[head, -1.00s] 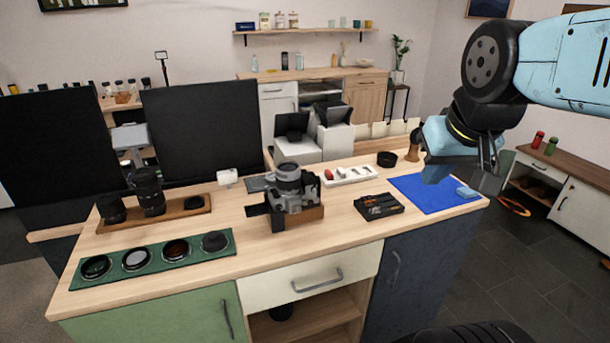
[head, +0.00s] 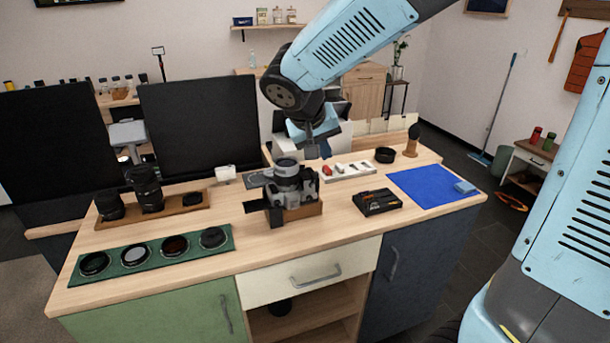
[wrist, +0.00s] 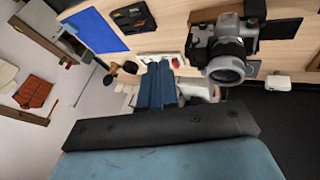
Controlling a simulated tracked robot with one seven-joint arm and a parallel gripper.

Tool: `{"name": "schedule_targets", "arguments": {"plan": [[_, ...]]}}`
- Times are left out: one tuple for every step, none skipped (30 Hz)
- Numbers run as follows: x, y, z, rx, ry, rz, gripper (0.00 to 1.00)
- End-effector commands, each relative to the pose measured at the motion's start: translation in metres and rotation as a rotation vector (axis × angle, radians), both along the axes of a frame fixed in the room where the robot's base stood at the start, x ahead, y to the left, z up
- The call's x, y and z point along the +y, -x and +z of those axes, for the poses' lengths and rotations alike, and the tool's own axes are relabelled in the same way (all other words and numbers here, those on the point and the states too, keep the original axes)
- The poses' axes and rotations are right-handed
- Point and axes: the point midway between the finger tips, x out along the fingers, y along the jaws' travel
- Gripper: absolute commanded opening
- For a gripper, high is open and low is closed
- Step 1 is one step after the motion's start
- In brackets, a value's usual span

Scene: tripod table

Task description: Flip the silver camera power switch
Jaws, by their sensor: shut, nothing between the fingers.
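The silver camera (head: 290,185) with its lens pointing up and back sits on a wooden block (head: 298,212) in the middle of the table. A dark flap or screen sticks out from its left side. In the wrist view the camera (wrist: 225,45) shows at the upper right, lens toward me. I cannot make out its power switch in either view. My gripper (head: 318,150) is above the table, just behind and to the right of the camera, apart from it and pointing down. Its fingers (wrist: 157,88) are together and empty in the wrist view.
A white tray of small items (head: 352,170) lies close to my gripper. A black case (head: 377,203) and a blue cloth (head: 425,190) lie to the right. A green mat (head: 150,252) with round filters is front left, and lenses stand on a wooden tray (head: 185,206) behind it.

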Motion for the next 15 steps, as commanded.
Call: {"name": "schedule_targets", "arguments": {"plan": [[0.016,-0.007,-0.008,-0.005,0.016,0.017,0.0],[0.024,-0.01,-0.012,-0.013,0.023,0.023,0.0],[0.034,-0.015,-0.016,-0.022,0.03,0.031,0.0],[0.041,-0.018,-0.019,-0.028,0.035,0.035,0.0],[0.048,-0.02,-0.022,-0.035,0.038,0.042,0.0],[0.055,-0.022,-0.025,-0.041,0.044,0.047,0.0],[0.059,-0.024,-0.027,-0.045,0.045,0.05,0.0],[0.063,-0.025,-0.029,-0.05,0.048,0.054,0.0],[0.068,-0.027,-0.031,-0.055,0.049,0.056,0.0],[0.07,-0.027,-0.032,-0.057,0.051,0.058,0.0],[0.072,-0.028,-0.032,-0.059,0.051,0.059,0.0],[0.073,-0.029,-0.033,-0.062,0.052,0.06,0.0],[0.074,-0.029,-0.033,-0.063,0.052,0.061,0.0],[0.074,-0.029,-0.033,-0.064,0.052,0.061,0.0],[0.074,-0.029,-0.033,-0.065,0.052,0.061,0.0]]}}
